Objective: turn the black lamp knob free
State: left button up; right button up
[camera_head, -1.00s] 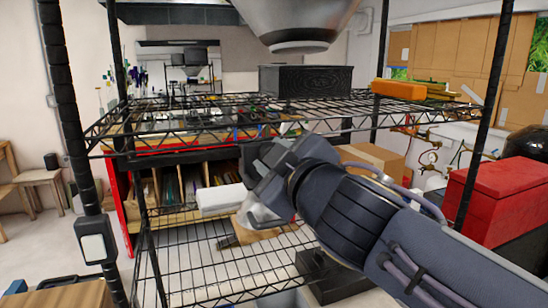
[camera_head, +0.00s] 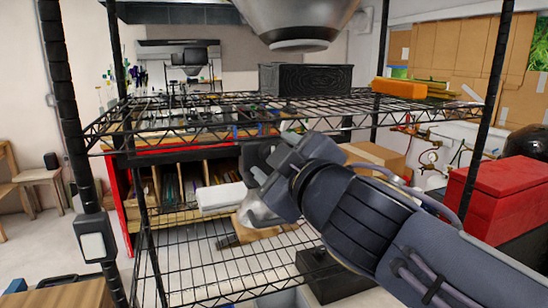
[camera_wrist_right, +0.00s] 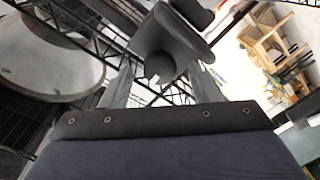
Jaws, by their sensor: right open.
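The black lamp knob (camera_wrist_right: 160,66) shows in the right wrist view as a small dark round end below a dark grey lamp part (camera_wrist_right: 172,38). My right gripper (camera_wrist_right: 162,80) is open, with one finger on each side of the knob in that view. I cannot tell whether either finger touches it. In the head view my right gripper (camera_head: 260,175) is beside a dark grey lamp part (camera_head: 256,158), above a silvery grey rounded piece (camera_head: 257,212). The knob itself is not clear there. My left gripper is not in view.
A wire rack shelf (camera_head: 180,135) with dark posts surrounds the work area. A black box (camera_head: 305,79) and an orange block (camera_head: 399,89) sit on its upper shelf. A white folded item (camera_head: 222,197) lies behind the gripper. A red box (camera_head: 497,195) stands at right.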

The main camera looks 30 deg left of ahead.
jog(key=b+v, duration=0.1)
jog(key=v, duration=0.5)
jog(key=shift+s+d, duration=0.2)
jog(key=shift+d, duration=0.1)
jog(key=w+d+f+m+h, duration=0.2)
jog(key=d+f+m+h, duration=0.15)
jog(key=d+f, duration=0.4)
jog(key=w+d+f+m+h, duration=0.2)
jog(key=d+f+m, duration=0.2)
jog(key=d, duration=0.6)
jog(key=w+d+f+m+h, duration=0.25)
jog(key=d+f, duration=0.25)
jog(key=d, duration=0.4)
jog(key=s+d+f+m+g+h, duration=0.3)
jog(key=s+d+f+m, duration=0.4)
jog(key=s+d+f, duration=0.35)
jog(key=s+d+f+m+g+y, duration=0.1)
jog(key=s+f+m+g, duration=0.1)
jog(key=s+f+m, duration=0.2)
jog(key=s+f, duration=0.3)
jog(key=f, duration=0.3)
jog(key=shift+s+d, duration=0.3)
jog(key=shift+s, duration=0.05)
